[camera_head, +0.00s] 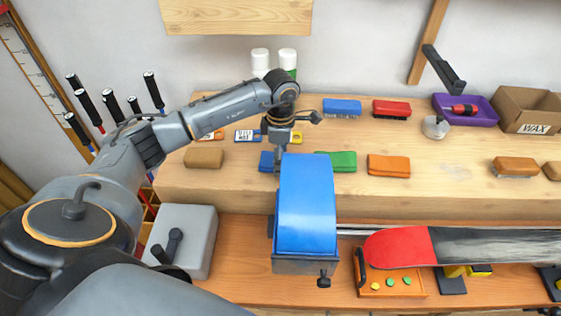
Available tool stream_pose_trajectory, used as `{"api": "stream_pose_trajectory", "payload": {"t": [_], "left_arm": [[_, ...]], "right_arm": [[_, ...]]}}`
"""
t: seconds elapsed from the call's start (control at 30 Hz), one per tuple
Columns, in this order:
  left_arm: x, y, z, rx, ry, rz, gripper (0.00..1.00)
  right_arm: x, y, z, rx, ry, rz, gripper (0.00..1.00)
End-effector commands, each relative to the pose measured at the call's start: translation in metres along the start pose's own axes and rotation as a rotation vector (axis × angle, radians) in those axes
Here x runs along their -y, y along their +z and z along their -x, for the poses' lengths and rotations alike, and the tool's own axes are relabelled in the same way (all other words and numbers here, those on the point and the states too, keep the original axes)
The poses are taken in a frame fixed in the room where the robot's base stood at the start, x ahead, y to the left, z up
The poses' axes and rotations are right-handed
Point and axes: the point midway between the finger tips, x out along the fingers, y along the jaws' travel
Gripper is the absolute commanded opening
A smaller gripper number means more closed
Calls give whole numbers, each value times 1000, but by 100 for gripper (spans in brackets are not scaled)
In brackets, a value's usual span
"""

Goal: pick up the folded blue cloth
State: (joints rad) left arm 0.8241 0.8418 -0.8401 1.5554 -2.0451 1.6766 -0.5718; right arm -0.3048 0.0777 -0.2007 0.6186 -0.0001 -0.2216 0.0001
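The folded blue cloth (266,160) lies on the raised wooden shelf, left of a folded green cloth (340,161). My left gripper (279,168) points down at the cloth's right part and hides some of it. Its fingertips are small and dark here, so I cannot tell whether they are open, shut or touching the cloth. My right gripper is not in view.
A large blue-topped block (306,205) stands just in front of the cloth. A folded orange cloth (388,166) and a tan block (204,158) lie along the shelf. Behind are a blue brush (342,107) and red brush (391,109). A red-tipped ski (400,247) lies right.

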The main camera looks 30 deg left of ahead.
Motion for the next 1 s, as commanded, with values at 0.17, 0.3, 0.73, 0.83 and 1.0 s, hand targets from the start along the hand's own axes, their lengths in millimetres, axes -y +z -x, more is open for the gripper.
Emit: {"api": "stream_pose_trajectory", "payload": {"t": [0.17,0.3,0.73,0.83,1.0], "left_arm": [[0,0,0,0,0,0,37],[0,0,0,0,0,0,37],[-2,0,46,3,7,0,37],[-2,0,66,3,6,1,37],[-1,0,92,2,2,0,37]], "right_arm": [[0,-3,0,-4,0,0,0],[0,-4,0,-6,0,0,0],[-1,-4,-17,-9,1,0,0],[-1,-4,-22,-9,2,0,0],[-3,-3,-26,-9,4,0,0]]}}
